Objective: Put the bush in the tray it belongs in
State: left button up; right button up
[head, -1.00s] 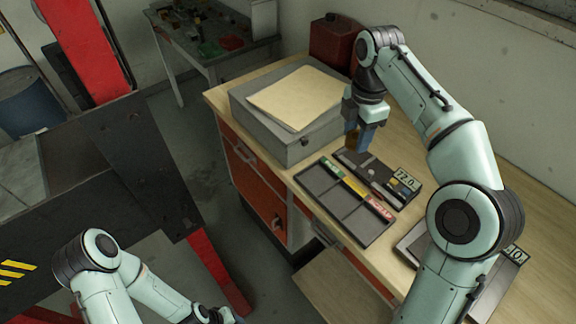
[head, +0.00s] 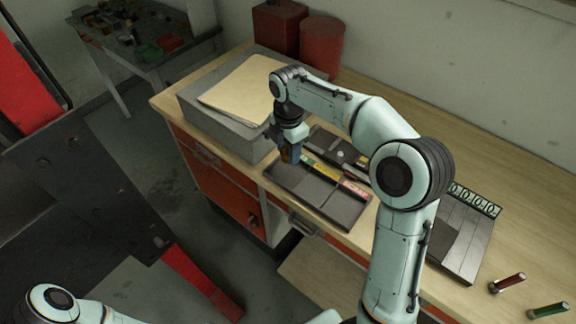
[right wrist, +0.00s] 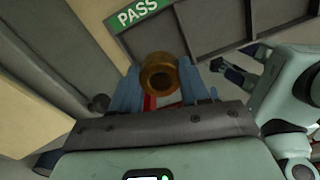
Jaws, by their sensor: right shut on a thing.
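The bush (right wrist: 158,73) is a bronze ring with a dark bore. My right gripper (head: 291,153) is shut on it, and its blue fingers flank it in the right wrist view. In the head view the gripper is over the left, green-labelled end of the dark divided tray (head: 318,200). The tray has green, yellow and red labels along its back. In the right wrist view the green label (right wrist: 138,13) reads PASS, and the bush appears just below it. My left gripper (right wrist: 232,70) shows small at the right of that view; its opening is unclear.
A grey box (head: 228,135) with a folder (head: 245,90) stands left of the tray. A dark gauge case (head: 338,148) lies behind it. A numbered slotted block (head: 470,240) and two pins, red (head: 508,283) and green (head: 548,311), lie right. Red containers (head: 322,47) stand behind.

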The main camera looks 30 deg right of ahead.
aim_at(288, 171)
jog(key=shift+w+f, duration=0.1)
jog(key=shift+f, duration=0.6)
notch_tip(288, 171, down, 5)
jog(key=shift+f+b, duration=0.15)
jog(key=shift+b, duration=0.25)
pick_arm(q)
jog(key=shift+s+f, duration=0.45)
jog(key=shift+f, duration=0.15)
pick_arm(e)
jog(key=shift+w, duration=0.1)
jog(key=shift+f, duration=0.15)
jog(key=o, duration=1)
